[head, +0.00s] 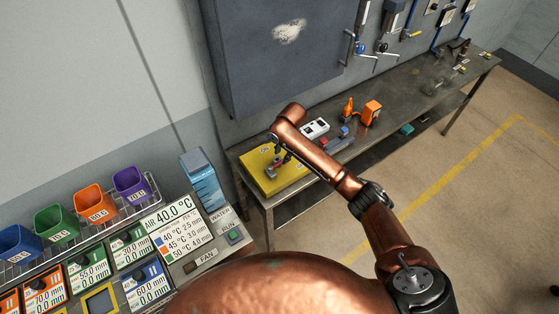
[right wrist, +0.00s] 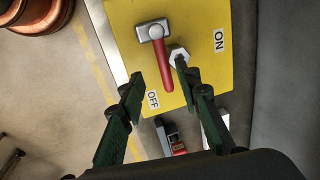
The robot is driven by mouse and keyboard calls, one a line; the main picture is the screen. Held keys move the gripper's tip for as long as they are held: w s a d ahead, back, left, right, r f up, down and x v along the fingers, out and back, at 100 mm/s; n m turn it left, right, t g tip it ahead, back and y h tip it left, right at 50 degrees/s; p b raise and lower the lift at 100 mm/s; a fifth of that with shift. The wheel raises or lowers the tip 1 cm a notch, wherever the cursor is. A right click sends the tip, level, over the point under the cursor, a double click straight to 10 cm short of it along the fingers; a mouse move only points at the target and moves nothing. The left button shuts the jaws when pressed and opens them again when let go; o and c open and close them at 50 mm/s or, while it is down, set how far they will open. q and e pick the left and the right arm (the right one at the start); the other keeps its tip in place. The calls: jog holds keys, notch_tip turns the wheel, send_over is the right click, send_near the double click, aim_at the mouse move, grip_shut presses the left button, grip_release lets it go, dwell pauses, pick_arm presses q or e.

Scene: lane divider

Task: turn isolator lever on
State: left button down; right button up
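The yellow isolator panel (head: 254,163) lies on the workbench in the head view and fills the top of the right wrist view (right wrist: 205,20). A lever with a grey block head and a red handle (right wrist: 162,65) lies across it; the handle's free end points toward the OFF label (right wrist: 153,100). The ON label (right wrist: 219,41) is at the panel's other side. A pale hexagonal piece (right wrist: 179,55) sits beside the handle, partly behind a fingertip. My right gripper (right wrist: 160,74) is open, its fingertips on either side of the red handle, apart from it in the picture. My left gripper is not in view.
On the workbench, a white device (head: 315,128) and an orange device (head: 371,112) stand right of the panel. A grey cabinet (head: 270,50) hangs above. A control console with coloured bins (head: 95,203) stands at left. Floor at right is clear.

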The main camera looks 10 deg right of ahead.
aim_at(280, 163)
jog(key=f, duration=0.2)
jog(key=w+f, duration=0.1)
jog(key=f, duration=0.1)
jog(key=f+p, duration=0.1)
jog(key=f, duration=0.2)
jog(key=shift+w+a, duration=0.2)
jog(key=shift+w, duration=0.15)
jog(key=shift+c, duration=0.3)
grip_shut()
